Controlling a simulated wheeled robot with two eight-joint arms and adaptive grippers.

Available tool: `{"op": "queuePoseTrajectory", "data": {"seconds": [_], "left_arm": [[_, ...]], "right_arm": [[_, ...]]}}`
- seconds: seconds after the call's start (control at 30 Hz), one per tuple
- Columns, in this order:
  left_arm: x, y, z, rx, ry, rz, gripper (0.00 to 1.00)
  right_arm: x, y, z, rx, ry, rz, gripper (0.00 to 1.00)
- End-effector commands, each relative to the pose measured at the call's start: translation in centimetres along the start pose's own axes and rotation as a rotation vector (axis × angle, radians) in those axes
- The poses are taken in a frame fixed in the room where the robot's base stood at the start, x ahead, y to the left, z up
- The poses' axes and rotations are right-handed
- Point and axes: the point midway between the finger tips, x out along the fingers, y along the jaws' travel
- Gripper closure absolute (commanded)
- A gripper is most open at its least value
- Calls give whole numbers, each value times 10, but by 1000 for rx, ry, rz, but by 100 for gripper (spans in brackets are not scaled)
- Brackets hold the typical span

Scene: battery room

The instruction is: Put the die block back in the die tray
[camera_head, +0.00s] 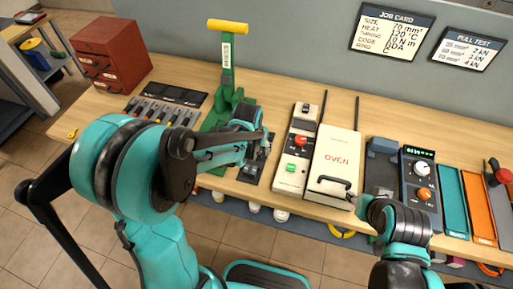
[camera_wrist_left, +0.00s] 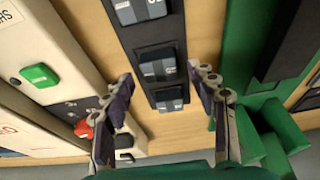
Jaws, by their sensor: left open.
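The die tray (camera_wrist_left: 150,48) is a dark strip in the left wrist view, also visible below my left gripper in the head view (camera_head: 248,176). It holds several dark blocks with pale number labels: one at the top (camera_wrist_left: 140,10), one in the middle (camera_wrist_left: 160,72) and one lower (camera_wrist_left: 170,100). I cannot tell which is the task's die block. My left gripper (camera_wrist_left: 162,76) is open and empty, its fingers spread to either side of the strip. In the head view its fingertips (camera_head: 264,143) are over the tray. My right gripper (camera_head: 352,198) is by the oven handle; its fingers are unclear.
The green press (camera_head: 224,90) stands left of the tray. A pale control box (camera_head: 292,172) with red and green knobs and the oven (camera_head: 332,165) stand to the right.

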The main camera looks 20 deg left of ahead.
Motion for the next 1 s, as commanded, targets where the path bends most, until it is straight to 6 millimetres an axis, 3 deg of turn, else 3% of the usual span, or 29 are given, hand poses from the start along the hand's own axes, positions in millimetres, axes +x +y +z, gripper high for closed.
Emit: {"op": "queuePoseTrajectory", "data": {"seconds": [0.3,0.67,0.77,1.0], "left_arm": [[-74,0,0,0,0,0,42],[-116,-1,4,-2,13,0,42],[-134,-5,16,-6,47,-1,42],[-182,-16,68,-21,190,-6,42]], "right_arm": [[-24,0,-17,0,0,0,60],[-32,0,-23,0,0,0,60],[-32,0,-23,0,0,0,60],[-32,0,-22,0,0,0,60]]}}
